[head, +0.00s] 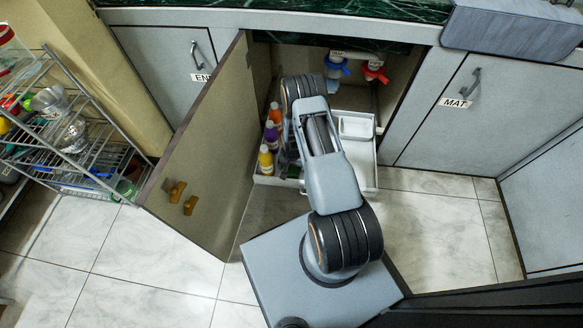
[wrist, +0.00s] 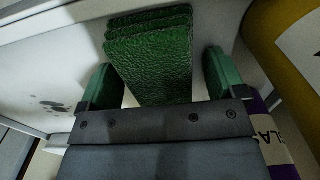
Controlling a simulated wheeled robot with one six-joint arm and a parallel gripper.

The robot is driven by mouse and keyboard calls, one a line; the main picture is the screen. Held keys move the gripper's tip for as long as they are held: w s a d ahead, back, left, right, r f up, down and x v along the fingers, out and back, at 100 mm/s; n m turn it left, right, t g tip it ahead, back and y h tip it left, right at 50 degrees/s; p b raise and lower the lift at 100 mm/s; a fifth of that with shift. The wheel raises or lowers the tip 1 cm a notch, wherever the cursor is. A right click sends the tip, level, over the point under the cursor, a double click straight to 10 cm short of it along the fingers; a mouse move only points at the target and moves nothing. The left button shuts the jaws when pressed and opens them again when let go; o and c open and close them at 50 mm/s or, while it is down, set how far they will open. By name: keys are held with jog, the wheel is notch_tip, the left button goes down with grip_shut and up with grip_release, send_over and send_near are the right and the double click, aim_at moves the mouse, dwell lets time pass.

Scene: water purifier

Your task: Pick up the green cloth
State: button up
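The green cloth (wrist: 150,50), a thick, rough-textured folded stack, shows at the top middle of the wrist view against a white surface. My gripper (wrist: 162,80) is open, with one green-padded finger on each side of the cloth. The cloth's near end lies between the fingers, with a visible gap on both sides. In the head view my arm reaches into the open cabinet over a white tray (head: 368,176), and it largely hides the gripper and the cloth.
Orange (head: 275,112), purple (head: 271,136) and yellow (head: 265,160) bottles stand left of my arm. Yellow (wrist: 290,45) and purple (wrist: 282,155) bottles are close to the right finger. The open cabinet door (head: 205,150) stands left. A white container (head: 355,127) is right of the arm.

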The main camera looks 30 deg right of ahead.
jog(key=c, duration=0.9)
jog(key=shift+o, duration=0.2)
jog(key=shift+r+p, duration=0.3)
jog(key=shift+r, duration=0.2)
notch_tip(320, 180, up, 2)
jog(key=shift+r+p, duration=0.2)
jog(key=shift+p, duration=0.55)
jog(key=s+r+p, duration=0.1)
jog(key=r, duration=0.1)
jog(key=s+r+p, duration=0.1)
jog(key=s+r, duration=0.1)
jog(key=s+r+p, duration=0.1)
jog(key=s+r, duration=0.1)
jog(key=shift+d+r, duration=0.1)
jog(key=shift+r, duration=0.15)
jog(key=s+r+p, duration=0.2)
jog(key=s+r, duration=0.1)
jog(key=s, duration=0.6)
jog(key=shift+d+p, duration=0.15)
jog(key=shift+p, duration=0.25)
